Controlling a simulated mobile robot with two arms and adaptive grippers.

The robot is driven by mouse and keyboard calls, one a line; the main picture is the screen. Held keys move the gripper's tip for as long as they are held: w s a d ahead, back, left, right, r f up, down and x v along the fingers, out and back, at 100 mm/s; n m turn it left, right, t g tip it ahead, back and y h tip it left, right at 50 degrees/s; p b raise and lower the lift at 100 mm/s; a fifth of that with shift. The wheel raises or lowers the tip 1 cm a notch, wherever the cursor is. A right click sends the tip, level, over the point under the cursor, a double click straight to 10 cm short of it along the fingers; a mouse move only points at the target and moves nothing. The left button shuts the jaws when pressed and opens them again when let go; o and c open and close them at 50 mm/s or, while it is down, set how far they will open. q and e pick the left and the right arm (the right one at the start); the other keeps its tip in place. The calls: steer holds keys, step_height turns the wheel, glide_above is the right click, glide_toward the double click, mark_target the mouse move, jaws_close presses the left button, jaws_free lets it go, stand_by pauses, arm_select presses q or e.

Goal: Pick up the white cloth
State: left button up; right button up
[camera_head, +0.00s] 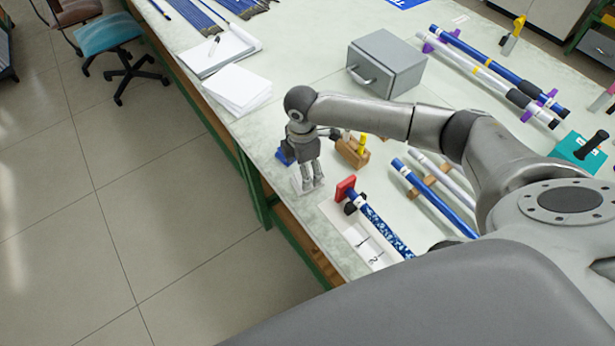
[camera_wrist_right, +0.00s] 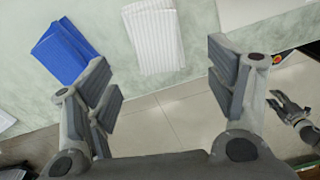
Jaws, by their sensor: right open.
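The white cloth (camera_wrist_right: 153,35), with fine stripes, lies flat on the table near its edge in the right wrist view. In the head view, a small part of it (camera_head: 297,186) shows beside my right gripper (camera_head: 312,184), which points down over it and hides the rest. In the wrist view my right gripper (camera_wrist_right: 165,95) is open and empty, its fingers wide apart, with the cloth beyond the gap between them. My left gripper (camera_wrist_right: 281,105) shows small at the right edge of the wrist view, over the floor; its jaws are too small to judge.
A folded blue cloth (camera_wrist_right: 65,52) lies left of the white one in the wrist view. Wooden blocks (camera_head: 352,150), a red-ended rod stand (camera_head: 346,188) and a grey drawer box (camera_head: 386,64) stand nearby. Open floor lies beyond the table edge.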

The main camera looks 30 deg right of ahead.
step_height(320, 180, down, 4)
steer(key=shift+f+p, duration=0.15)
steer(key=shift+p, duration=0.55)
steer(key=shift+w+f, duration=0.1)
steer(key=shift+f, duration=0.35)
steer(key=shift+c, duration=1.2)
steer(key=c, duration=0.9)
arm_select(q)
steer(key=w, duration=0.1)
steer(key=w+d+r, duration=0.1)
steer(key=shift+w+d+r, duration=0.35)
steer(key=shift+w, duration=0.05)
arm_select(e)
steer(key=shift+o, duration=0.2)
arm_select(q)
steer(key=shift+w, duration=0.2)
